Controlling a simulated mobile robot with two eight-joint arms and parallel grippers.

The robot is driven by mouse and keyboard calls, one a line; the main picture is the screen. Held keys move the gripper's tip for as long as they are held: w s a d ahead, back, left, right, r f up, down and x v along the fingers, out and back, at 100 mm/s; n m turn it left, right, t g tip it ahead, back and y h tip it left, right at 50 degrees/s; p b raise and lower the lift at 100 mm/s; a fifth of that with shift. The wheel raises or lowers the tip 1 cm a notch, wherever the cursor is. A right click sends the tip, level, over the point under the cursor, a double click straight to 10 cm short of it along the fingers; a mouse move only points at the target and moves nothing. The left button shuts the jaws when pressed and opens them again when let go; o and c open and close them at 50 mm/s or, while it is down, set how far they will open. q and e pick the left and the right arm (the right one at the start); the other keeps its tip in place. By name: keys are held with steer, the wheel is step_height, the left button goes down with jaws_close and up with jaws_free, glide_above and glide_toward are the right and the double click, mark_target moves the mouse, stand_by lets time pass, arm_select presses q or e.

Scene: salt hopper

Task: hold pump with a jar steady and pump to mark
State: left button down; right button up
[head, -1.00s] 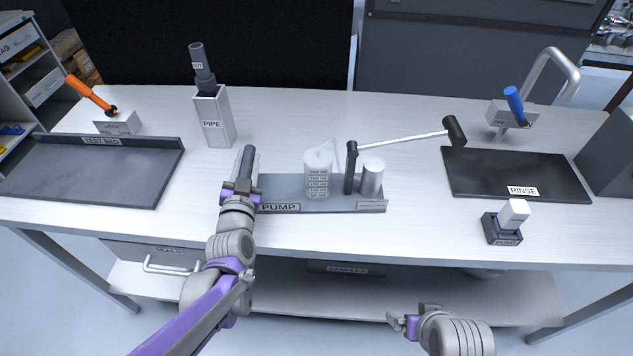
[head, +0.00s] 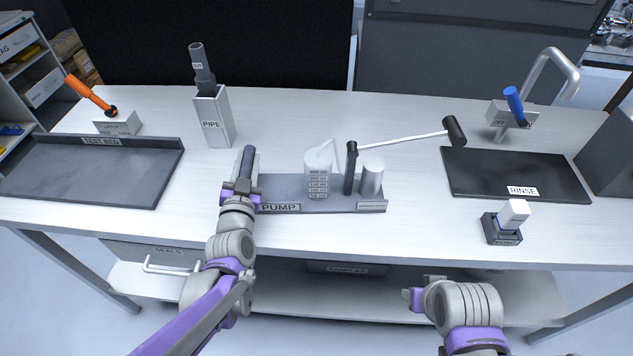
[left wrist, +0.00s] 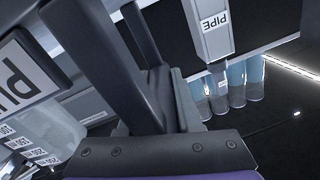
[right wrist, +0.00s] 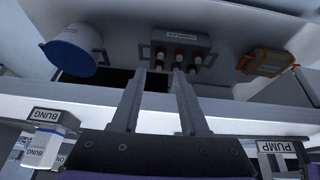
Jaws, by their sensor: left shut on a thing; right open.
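The pump (head: 335,202) stands on the bench with its name label on the front edge. On its base are a pale jar (head: 318,182) with stacked mark labels, a dark post and a grey cylinder (head: 371,178). A long white lever (head: 403,138) runs from the post to a black grip (head: 454,131) at the right. My left gripper (head: 245,172) is shut at the pump's left end; its fingers hide what they hold. The fingers fill the left wrist view (left wrist: 150,60). My right gripper (head: 412,297) is open and empty in front of the bench. The jar's level is unreadable.
The bung (head: 514,213) sits in its holder at the front right, near the dark rinse mat (head: 480,177). A pipe holder (head: 214,122) stands behind my left gripper. The test bed (head: 80,178) is at far left. The bench edge lies between my right gripper and the pump.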

steer(key=shift+h, duration=0.4)
steer(key=w+r, duration=0.5)
steer(key=r, duration=0.1)
steer(key=w+r, duration=0.3)
steer(key=r, duration=0.1)
steer(key=shift+w+d+r, duration=0.1)
steer(key=shift+w+d, duration=0.25)
steer(key=shift+d, duration=0.05)
jaws_close()
steer(key=w+d+r+n+h, duration=0.1)
steer(key=w+r, duration=0.6)
steer(key=r, duration=0.4)
steer(key=w+d+r+n+h, duration=0.1)
steer(key=w+r, duration=0.6)
steer(key=r, duration=0.3)
steer(key=shift+t, duration=0.3)
steer(key=shift+s+f+x, duration=0.1)
steer(key=shift+s+x, duration=0.1)
steer(key=shift+x, duration=0.9)
steer(key=shift+s+f+x, duration=0.15)
steer(key=shift+s+x, duration=0.05)
steer(key=shift+x, duration=0.9)
steer(key=shift+s+f+x, duration=0.1)
steer(key=shift+s+x, duration=0.1)
steer(key=shift+x, duration=0.9)
